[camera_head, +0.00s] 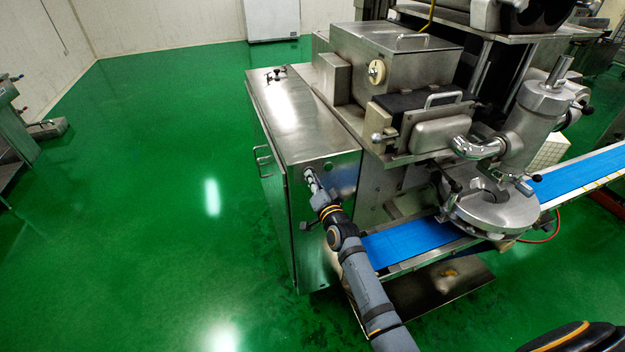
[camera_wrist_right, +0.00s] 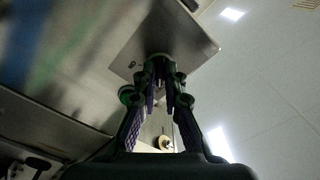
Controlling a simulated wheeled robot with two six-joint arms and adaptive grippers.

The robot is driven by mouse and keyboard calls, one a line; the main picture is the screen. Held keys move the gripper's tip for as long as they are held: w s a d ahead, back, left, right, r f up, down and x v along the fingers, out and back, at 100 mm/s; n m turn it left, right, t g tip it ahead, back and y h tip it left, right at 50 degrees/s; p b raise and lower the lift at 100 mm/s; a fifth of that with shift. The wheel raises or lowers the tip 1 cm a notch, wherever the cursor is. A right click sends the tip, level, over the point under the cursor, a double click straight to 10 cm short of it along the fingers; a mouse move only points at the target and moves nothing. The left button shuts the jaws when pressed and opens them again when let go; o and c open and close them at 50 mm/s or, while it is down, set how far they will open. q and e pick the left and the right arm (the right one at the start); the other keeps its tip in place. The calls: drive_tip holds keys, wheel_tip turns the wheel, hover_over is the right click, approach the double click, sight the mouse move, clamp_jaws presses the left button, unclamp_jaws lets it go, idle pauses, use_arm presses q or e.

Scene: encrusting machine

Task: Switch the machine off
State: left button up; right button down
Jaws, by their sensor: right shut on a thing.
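The machine (camera_head: 405,100) is a large stainless steel unit with a cabinet (camera_head: 300,125) on its left side. My right gripper (camera_head: 312,181) reaches up to the upper part of the cabinet's front panel. A small round switch knob (camera_head: 308,172) sits there at the fingertips. In the right wrist view, my right gripper (camera_wrist_right: 161,85) has its fingers closed together against the metal panel (camera_wrist_right: 190,35), around the knob, which they mostly hide. The knob's exact angle cannot be made out. My left gripper is not in view.
Another small black control (camera_head: 307,226) sticks out lower on the cabinet front. A blue conveyor belt (camera_head: 405,243) runs just right of my right arm, under the round metal head (camera_head: 492,208). Open green floor (camera_head: 150,220) lies to the left.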

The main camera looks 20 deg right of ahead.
drive_tip(key=shift+f, duration=0.15)
drive_tip(key=c, duration=1.4)
unclamp_jaws()
drive_tip(key=shift+c, duration=0.2)
drive_tip(key=s, duration=1.2)
drive_tip(key=shift+d, duration=0.2)
